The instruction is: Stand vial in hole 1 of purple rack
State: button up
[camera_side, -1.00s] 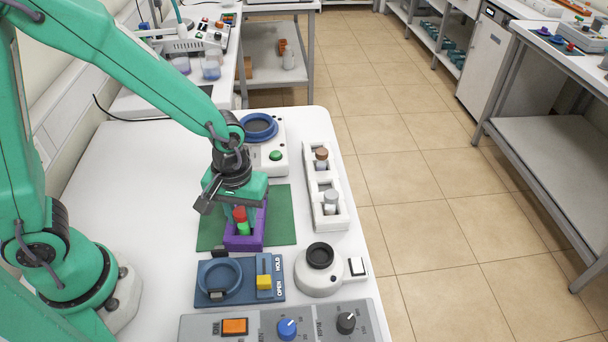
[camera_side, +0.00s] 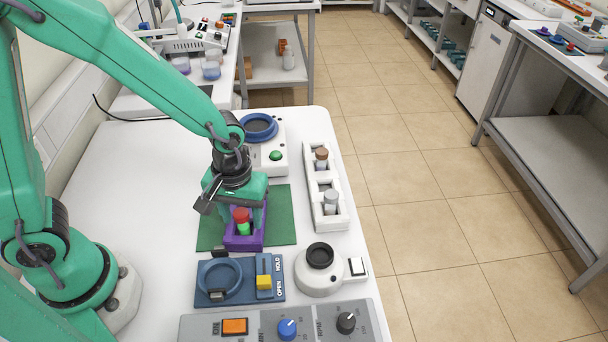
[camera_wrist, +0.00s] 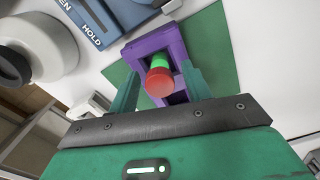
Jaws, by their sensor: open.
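The purple rack (camera_side: 243,242) sits on a green mat (camera_side: 283,222) on the white table; it also shows in the wrist view (camera_wrist: 172,37). A vial with a red cap (camera_side: 240,215) and a green body stands in the rack, roughly upright, at the end nearer the side camera. In the wrist view the red cap (camera_wrist: 159,82) lies between my two fingers. My gripper (camera_wrist: 160,88) is open around the vial, with a gap on each side of the cap. The vial's lower part is hidden in the rack.
A white rack (camera_side: 332,222) with brown-capped and grey-capped vials stands to the right. A blue hold/open fixture (camera_side: 240,280) and a round white device (camera_side: 318,272) are in front. A white unit with a green button (camera_side: 275,155) is behind.

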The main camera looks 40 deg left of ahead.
aim_at(237, 210)
notch_tip(237, 210, up, 12)
dwell(0.7)
dwell(0.5)
jog(key=s+a+r+m+t, duration=0.5)
jog(key=a+r, duration=0.3)
jog(key=a, duration=0.3)
jog(key=shift+s+m+t, duration=0.3)
jog(key=shift+s, duration=0.5)
